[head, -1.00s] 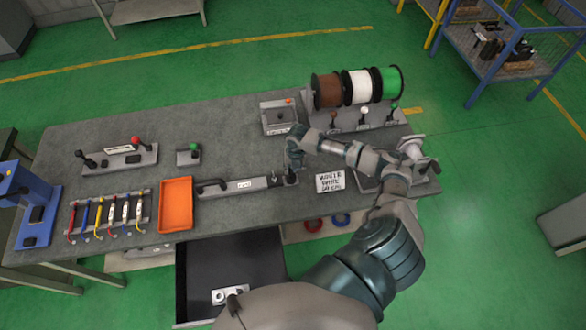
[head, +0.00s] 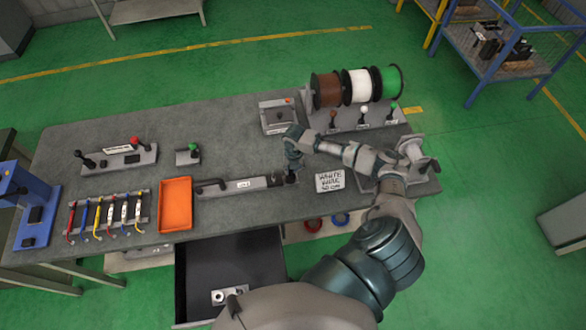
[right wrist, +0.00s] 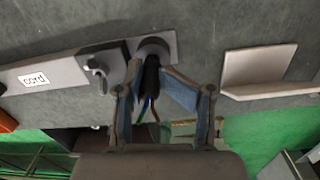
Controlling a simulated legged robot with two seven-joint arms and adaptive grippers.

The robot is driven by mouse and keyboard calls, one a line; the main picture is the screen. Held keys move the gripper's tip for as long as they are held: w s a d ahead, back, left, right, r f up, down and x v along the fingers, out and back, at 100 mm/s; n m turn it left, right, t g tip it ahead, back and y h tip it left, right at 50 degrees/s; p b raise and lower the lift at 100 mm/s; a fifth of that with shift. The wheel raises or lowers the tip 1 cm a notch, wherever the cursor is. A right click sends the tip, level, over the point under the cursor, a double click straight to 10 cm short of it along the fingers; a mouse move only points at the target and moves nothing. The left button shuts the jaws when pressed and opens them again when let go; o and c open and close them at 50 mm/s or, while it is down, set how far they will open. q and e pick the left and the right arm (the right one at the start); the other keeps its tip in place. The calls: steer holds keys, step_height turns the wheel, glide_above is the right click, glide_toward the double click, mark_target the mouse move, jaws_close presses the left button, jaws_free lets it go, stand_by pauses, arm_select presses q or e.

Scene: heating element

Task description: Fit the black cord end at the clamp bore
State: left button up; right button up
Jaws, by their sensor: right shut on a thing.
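The black cord end (right wrist: 151,76) shows in the right wrist view, with blue, green and brown wires coming from its near end. My right gripper (right wrist: 153,72) is shut on it. The clamp plate bears a "cord" label (right wrist: 34,80) and a dark lever block (right wrist: 103,68) beside the bore. In the head view my right gripper (head: 292,160) is over the right end of the clamp fixture (head: 240,186). My left gripper is not in view.
An orange tray (head: 175,204) lies left of the fixture. A "white wire" sign (head: 329,181) stands close to the right of my gripper. Wire spools (head: 358,87) stand at the back right. An open black drawer (head: 228,265) juts out in front.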

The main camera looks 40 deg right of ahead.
steer(key=shift+f+b, duration=0.45)
steer(key=shift+f, duration=0.45)
steer(key=o, duration=1.4)
steer(key=shift+c, duration=0.2)
step_height(320, 180, up, 12)
steer(key=shift+s+d+f, duration=0.1)
steer(key=shift+s, duration=0.05)
